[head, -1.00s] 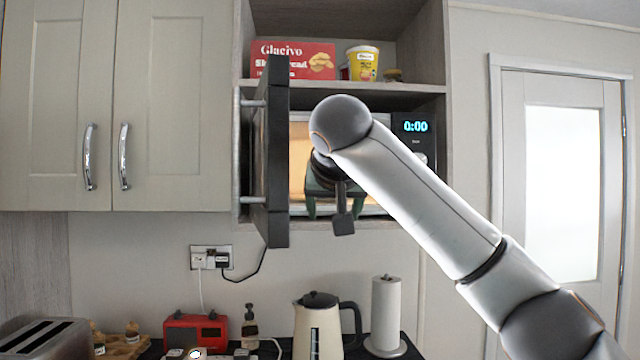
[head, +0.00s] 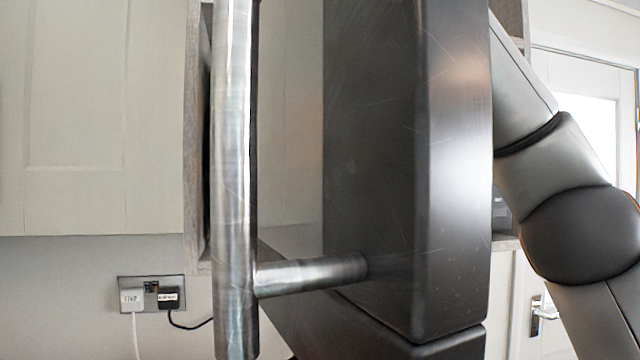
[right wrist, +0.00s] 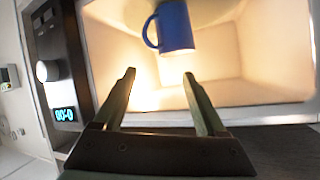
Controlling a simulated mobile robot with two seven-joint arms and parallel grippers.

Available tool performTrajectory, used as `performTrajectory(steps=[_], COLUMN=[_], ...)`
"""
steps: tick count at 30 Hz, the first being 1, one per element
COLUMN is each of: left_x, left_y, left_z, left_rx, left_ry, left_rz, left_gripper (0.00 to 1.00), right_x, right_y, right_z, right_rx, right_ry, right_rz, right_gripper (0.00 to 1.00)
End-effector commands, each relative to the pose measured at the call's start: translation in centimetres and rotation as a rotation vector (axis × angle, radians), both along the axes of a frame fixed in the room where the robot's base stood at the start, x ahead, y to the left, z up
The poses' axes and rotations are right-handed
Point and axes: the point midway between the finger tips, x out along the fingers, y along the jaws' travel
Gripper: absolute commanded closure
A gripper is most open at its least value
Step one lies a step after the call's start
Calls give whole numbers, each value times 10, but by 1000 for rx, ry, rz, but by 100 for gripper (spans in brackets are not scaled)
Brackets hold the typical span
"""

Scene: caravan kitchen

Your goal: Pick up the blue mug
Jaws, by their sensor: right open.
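The blue mug (right wrist: 176,28) is inside the lit microwave (right wrist: 135,95), at the top of the right wrist view, with its handle to the left. The picture there looks upside down, and the mug seems to rest on the pale turntable (right wrist: 215,12). My right gripper (right wrist: 159,75) is open and empty, its fingers pointing toward the mug with a gap between. In the head view the open microwave door (head: 400,150) hides the mug and my right gripper. My left gripper is not in view.
The door's metal handle (head: 235,170) stands very close in front of the head camera. Wall cupboards (head: 95,110) and a socket (head: 152,294) are at the left. A room door (head: 590,110) is at the right. The microwave's control panel (right wrist: 50,70) borders the opening.

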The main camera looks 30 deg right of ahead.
Motion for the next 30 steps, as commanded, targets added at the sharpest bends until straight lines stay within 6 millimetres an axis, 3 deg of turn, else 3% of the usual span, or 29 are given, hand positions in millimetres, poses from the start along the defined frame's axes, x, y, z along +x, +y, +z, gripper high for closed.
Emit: performTrajectory(steps=[5, 15, 25, 30], left_x=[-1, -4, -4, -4], left_y=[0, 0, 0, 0], left_z=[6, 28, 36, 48], left_rx=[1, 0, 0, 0], left_ry=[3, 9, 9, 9], left_rz=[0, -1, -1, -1], left_gripper=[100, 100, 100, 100], right_x=[5, 38, 61, 83], right_y=[-6, -26, -38, -48], right_z=[-1, -20, -33, -44], right_rx=[5, 5, 2, 4], right_ry=[1, 1, -1, 1], right_rz=[-5, -6, -6, -8], right_gripper=[26, 26, 26, 26])
